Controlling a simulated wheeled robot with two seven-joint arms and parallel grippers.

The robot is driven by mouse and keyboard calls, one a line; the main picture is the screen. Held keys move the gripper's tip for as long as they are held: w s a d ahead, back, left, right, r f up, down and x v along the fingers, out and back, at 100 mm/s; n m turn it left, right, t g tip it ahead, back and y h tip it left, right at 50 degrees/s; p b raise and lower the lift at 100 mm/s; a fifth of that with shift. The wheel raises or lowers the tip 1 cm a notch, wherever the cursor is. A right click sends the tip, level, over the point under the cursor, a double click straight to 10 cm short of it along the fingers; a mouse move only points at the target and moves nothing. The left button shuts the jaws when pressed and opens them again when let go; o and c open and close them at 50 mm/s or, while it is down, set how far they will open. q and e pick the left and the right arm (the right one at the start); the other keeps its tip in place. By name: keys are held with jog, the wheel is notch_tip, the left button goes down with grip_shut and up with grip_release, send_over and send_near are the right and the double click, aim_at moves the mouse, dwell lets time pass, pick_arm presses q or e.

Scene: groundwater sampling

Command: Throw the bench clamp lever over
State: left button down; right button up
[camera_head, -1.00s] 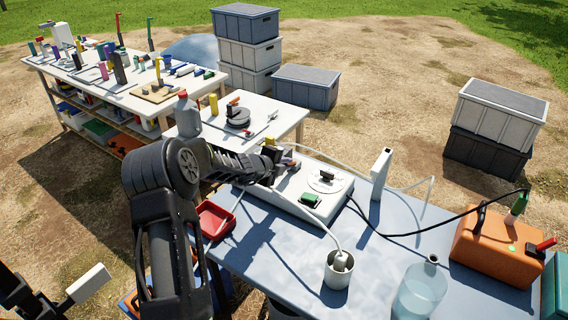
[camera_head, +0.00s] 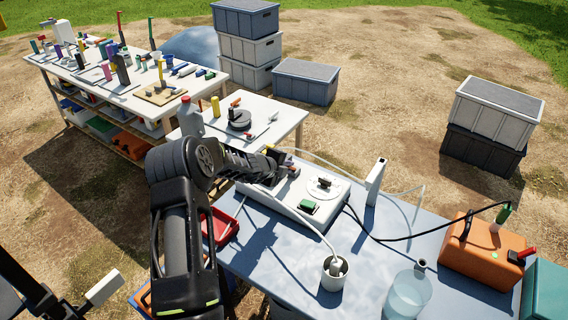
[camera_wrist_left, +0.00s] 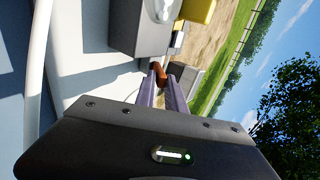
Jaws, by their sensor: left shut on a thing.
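The white bench unit (camera_head: 290,206) stands on the blue-topped bench, with a round plate (camera_head: 325,188) and a green block on it. My left gripper (camera_head: 279,157) reaches over its far left corner. In the left wrist view the left fingers (camera_wrist_left: 168,92) are closed on a small orange-brown lever (camera_wrist_left: 158,73). The lever sits beside a grey block (camera_wrist_left: 140,27) with a yellow part (camera_wrist_left: 198,10) near it. In the head view my gripper hides the lever and most of the clamp.
The blue bench top (camera_head: 270,240) holds a white cup (camera_head: 334,274) with a tube in it, a clear bottle (camera_head: 408,294), an orange case (camera_head: 487,250) and a white upright post (camera_head: 375,182). A red tray (camera_head: 222,228) lies near my left arm. Hoses and a black cable cross the bench.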

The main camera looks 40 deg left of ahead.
pick_arm(q)
jog(key=shift+w+r, duration=0.15)
jog(key=shift+r, duration=0.1)
jog(key=w+r+p, duration=0.1)
jog(key=w+p, duration=0.1)
jog(key=p, duration=0.1)
jog(key=shift+w+r, duration=0.1)
jog(key=shift+r, duration=0.3)
jog(key=shift+w+r+p, duration=0.1)
jog(key=shift+w+p, duration=0.2)
jog(key=shift+w, duration=0.1)
jog(key=c, duration=1.4)
grip_release()
